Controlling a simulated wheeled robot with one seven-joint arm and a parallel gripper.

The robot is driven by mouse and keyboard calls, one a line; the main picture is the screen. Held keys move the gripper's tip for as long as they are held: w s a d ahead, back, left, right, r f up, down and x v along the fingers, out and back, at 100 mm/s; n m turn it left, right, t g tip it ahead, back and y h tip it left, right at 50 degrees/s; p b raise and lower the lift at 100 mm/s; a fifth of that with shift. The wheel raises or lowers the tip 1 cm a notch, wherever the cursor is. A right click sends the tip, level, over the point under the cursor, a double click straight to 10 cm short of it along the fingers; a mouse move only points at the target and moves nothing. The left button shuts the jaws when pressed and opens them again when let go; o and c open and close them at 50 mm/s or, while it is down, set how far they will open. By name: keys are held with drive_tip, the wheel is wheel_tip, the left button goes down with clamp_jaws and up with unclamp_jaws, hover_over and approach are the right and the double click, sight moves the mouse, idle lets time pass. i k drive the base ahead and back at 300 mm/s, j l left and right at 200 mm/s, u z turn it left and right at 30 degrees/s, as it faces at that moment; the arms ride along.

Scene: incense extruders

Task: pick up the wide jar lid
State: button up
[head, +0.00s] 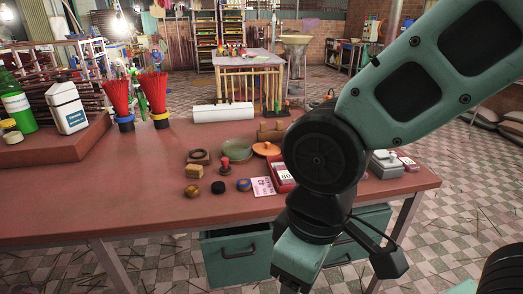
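Several small round objects on the red-brown table could be the wide jar lid, and I cannot tell which one it is. A flat orange disc (266,148) with a small raised middle lies just left of my arm's dark joint. A small black round piece (218,187) and a blue round piece (244,185) sit near the front edge. A shallow green dish (237,151) lies behind them.
The table (110,185) is clear at its front left. A red stamp (225,164), a brown ring (199,157), small wooden pieces (194,171) and a pink card (263,186) crowd the middle. A white bottle (67,107) and red incense bundles (153,95) stand left. My arm hides part of the right side.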

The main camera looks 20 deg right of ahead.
sight(266, 149)
drive_tip(key=i+l, duration=0.15)
drive_tip(key=i, duration=0.45)
drive_tip(key=i+l+u, duration=0.15)
drive_tip(key=i, duration=0.5)
